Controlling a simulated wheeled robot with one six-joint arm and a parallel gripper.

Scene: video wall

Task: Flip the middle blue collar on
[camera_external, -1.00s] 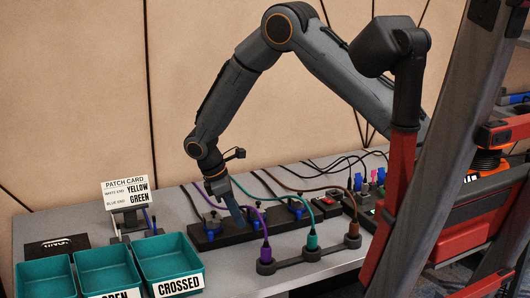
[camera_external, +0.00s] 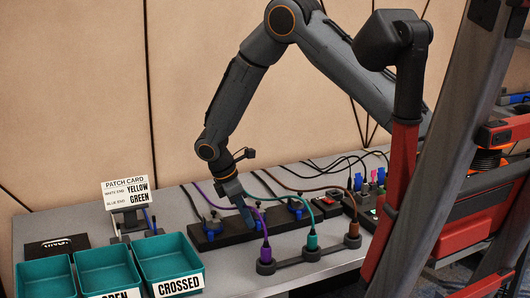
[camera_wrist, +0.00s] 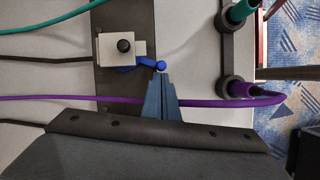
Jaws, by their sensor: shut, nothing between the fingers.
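Three blue collars sit along a black strip (camera_external: 208,242) on the table: a left one (camera_external: 211,216), a middle one (camera_external: 253,212) partly behind my gripper, and a right one (camera_external: 294,205). My gripper (camera_external: 250,225) is shut and empty, pointing down over the strip by the middle collar. In the wrist view a pale block with a black knob (camera_wrist: 124,46) carries a blue lever (camera_wrist: 141,65) that ends in a small rounded tip. The closed fingertips of my gripper (camera_wrist: 161,74) are right at that lever tip; I cannot tell whether they touch.
Purple (camera_external: 265,240), teal (camera_external: 312,241) and brown (camera_external: 353,231) plugs stand in a dark rail in front of the strip. The purple cable passes under my fingers. Teal trays (camera_external: 170,257) and a patch card (camera_external: 126,190) reading yellow and green are at left.

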